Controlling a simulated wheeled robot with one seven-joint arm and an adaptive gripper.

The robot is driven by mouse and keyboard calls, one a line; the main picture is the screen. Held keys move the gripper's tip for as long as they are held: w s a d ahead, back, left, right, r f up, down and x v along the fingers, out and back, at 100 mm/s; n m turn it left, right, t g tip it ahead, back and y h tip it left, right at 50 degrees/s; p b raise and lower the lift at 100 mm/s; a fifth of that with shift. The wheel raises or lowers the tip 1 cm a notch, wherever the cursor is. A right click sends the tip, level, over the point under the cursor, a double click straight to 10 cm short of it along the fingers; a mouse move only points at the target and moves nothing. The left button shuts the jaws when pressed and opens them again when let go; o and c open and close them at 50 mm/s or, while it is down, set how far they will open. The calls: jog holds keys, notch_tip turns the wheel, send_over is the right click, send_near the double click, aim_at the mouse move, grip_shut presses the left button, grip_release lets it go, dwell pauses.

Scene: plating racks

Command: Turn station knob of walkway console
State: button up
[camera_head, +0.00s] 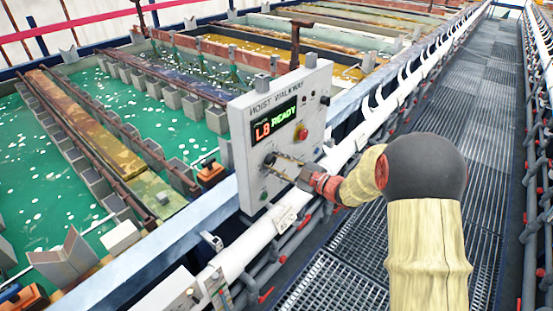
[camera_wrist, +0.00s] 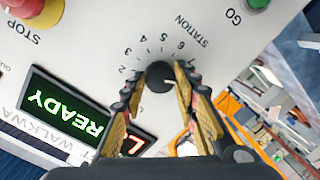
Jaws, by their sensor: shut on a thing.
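The walkway console (camera_head: 240,110) is a pale upright panel on the white rail, with a lit display (camera_head: 275,119) reading what looks like L8 in red and READY in green. In the wrist view the station knob (camera_wrist: 158,73) is a small dark round knob, with printed numbers around it and the word STATION beside it. My gripper (camera_wrist: 162,79) is shut on the knob, one finger on each side. In the head view my gripper (camera_head: 275,163) reaches the panel's lower face from the right, and the fingers partly cover the knob.
A red stop button (camera_wrist: 24,6) and a green go button (camera_wrist: 257,4) sit on the same panel. Tanks of green liquid (camera_head: 130,110) lie behind the console. A grated walkway (camera_head: 340,285) runs in front, bounded by pipes and rails.

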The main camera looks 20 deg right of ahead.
jog(key=m+p, duration=0.3)
jog(key=m, duration=0.2)
jog(key=shift+f+y+p, duration=0.1)
jog(key=shift+y+p, duration=0.3)
jog(key=shift+m, duration=0.4)
jog(key=o, duration=1.1)
jog(key=shift+o, duration=0.3)
jog(key=shift+d, duration=0.1)
jog(key=v, duration=1.1)
jog(key=shift+s+d, duration=0.25)
jog(key=shift+d, duration=0.1)
